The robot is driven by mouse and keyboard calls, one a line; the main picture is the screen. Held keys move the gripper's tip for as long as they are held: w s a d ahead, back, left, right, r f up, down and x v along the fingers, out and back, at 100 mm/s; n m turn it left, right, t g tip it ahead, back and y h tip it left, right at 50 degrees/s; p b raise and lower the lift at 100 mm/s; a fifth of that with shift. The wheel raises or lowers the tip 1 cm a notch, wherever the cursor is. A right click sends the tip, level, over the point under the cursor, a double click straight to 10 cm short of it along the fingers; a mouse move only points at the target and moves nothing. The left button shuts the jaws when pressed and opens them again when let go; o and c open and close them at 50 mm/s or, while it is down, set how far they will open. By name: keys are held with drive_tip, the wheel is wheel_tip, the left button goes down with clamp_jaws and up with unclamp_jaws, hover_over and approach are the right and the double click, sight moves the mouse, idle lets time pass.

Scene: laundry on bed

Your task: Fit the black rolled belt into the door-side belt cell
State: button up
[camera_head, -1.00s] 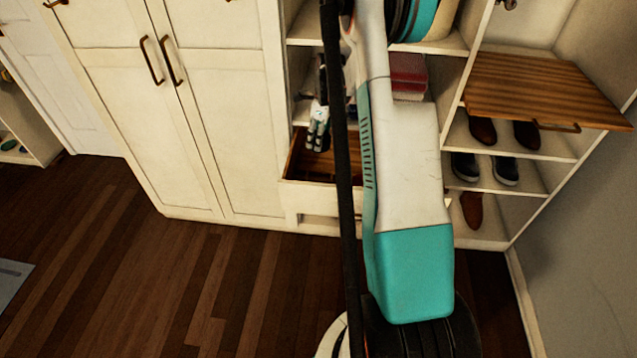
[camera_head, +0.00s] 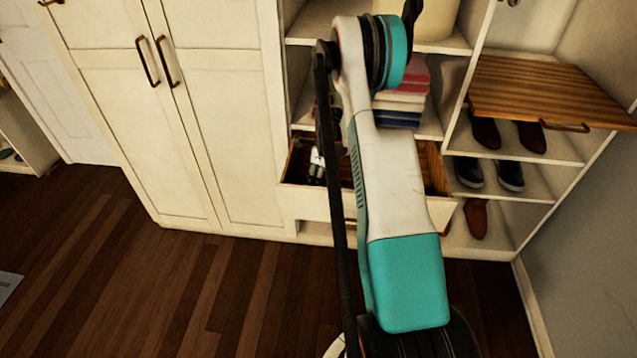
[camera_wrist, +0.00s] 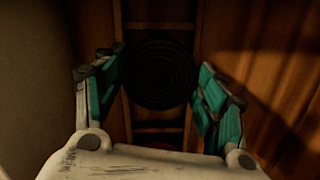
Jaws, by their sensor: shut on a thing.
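The black rolled belt (camera_wrist: 158,75) shows in the wrist view as a dark round coil between the teal finger pads of my gripper (camera_wrist: 163,66). The gripper is shut on it. Wooden dividers (camera_wrist: 160,27) and cells lie beneath the belt; which cell it is over, and whether it touches the bottom, is too dark to tell. In the head view my gripper (camera_head: 317,168) is down inside the left part of the open drawer (camera_head: 305,200). The belt is not discernible there, and my arm hides the drawer's middle.
Folded clothes (camera_head: 400,108) lie on the shelf above the drawer. A wooden pull-out board (camera_head: 545,92) juts out at right, above shelves with shoes (camera_head: 485,130). Closed wardrobe doors (camera_head: 165,120) stand left. The floor (camera_head: 180,290) in front is clear.

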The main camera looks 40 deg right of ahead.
drive_tip(key=shift+f, duration=1.25)
drive_tip(key=shift+f, duration=0.1)
drive_tip(key=o, duration=1.2)
drive_tip(key=shift+o, duration=0.2)
wheel_tip(320, 180, up, 12)
drive_tip(key=s+p, duration=0.1)
drive_tip(key=p, duration=0.2)
drive_tip(key=shift+s+d+p, duration=0.25)
drive_tip(key=shift+d+p, duration=0.1)
drive_tip(key=shift+p, duration=0.05)
